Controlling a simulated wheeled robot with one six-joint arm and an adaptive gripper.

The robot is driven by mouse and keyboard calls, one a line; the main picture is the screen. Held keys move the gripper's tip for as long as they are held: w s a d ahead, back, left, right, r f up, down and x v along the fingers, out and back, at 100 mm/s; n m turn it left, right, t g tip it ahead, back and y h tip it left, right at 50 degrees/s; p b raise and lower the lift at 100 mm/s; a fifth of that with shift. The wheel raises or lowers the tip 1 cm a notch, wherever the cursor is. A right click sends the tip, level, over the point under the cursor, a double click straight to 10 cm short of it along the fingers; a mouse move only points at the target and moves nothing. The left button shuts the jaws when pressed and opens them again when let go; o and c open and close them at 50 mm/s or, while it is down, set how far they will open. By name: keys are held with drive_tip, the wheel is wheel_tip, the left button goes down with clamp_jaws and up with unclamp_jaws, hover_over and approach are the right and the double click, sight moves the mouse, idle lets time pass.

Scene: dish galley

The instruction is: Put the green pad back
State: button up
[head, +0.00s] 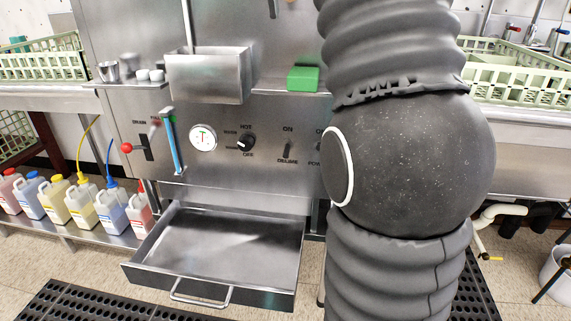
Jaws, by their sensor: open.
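The green pad (303,78) is a small green block. It sits on a narrow metal ledge on the front of the steel machine, just right of a steel box and left of my arm. A shallow steel drawer (222,250) below stands pulled open, and its visible floor is bare. The steel box (210,78) is mounted on the machine front; its inside is mostly hidden. My gripper is not in view; only a thick dark part of my arm fills the right middle and hides part of the machine.
Several coloured jugs (82,202) stand on a low shelf at left. A dial (203,138), a knob (246,142) and a red-ended lever (127,147) are on the machine panel. Green racks (508,84) stand at right. Dark perforated mats (60,303) lie on the floor.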

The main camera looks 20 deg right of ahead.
drive_tip(key=s+a+f+n+y, duration=0.1)
drive_tip(key=s+a+f, duration=0.3)
drive_tip(key=f, duration=0.8)
drive_tip(key=s+a+f+n+t, duration=0.1)
drive_tip(key=s+a+f+n, duration=0.2)
drive_tip(key=s+f, duration=0.4)
drive_tip(key=s+a+f+n+y, duration=0.1)
drive_tip(key=s+a+f, duration=0.3)
drive_tip(key=f, duration=1.4)
drive_tip(key=shift+s+a+f+n+t+y, duration=0.2)
drive_tip(key=shift+s+a+n+t+y, duration=0.15)
drive_tip(key=shift+s+n, duration=0.6)
